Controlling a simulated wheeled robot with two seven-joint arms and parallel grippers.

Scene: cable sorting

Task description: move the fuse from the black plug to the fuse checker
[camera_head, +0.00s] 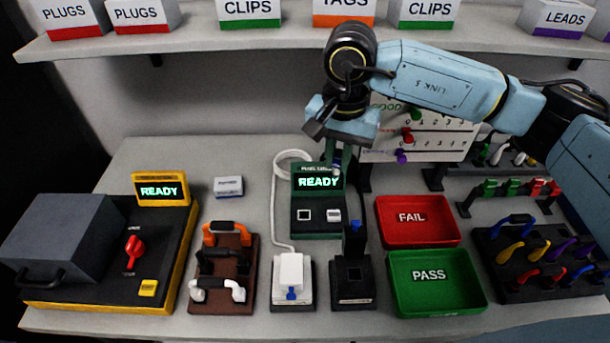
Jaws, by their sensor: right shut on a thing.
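The fuse checker (318,222) is the green device at the table's middle, with a lit screen reading READY. The black plug (352,272) stands on a black base in front and to the right of it, with a blue part on top. My right gripper (337,163) points down in front of the checker's upper part, overlapping its screen edge. It is shut on a very small thing that looks like the fuse; the fingers hide most of it. I cannot tell whether it touches the checker. My left gripper is not in view.
A white plug (291,268) with a looping cable stands left of the black plug. Red FAIL (418,241) and green PASS (401,284) trays lie to the right. A yellow tester (160,190) and a brown rack of clips (205,302) stand left. A shelf (200,45) runs above.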

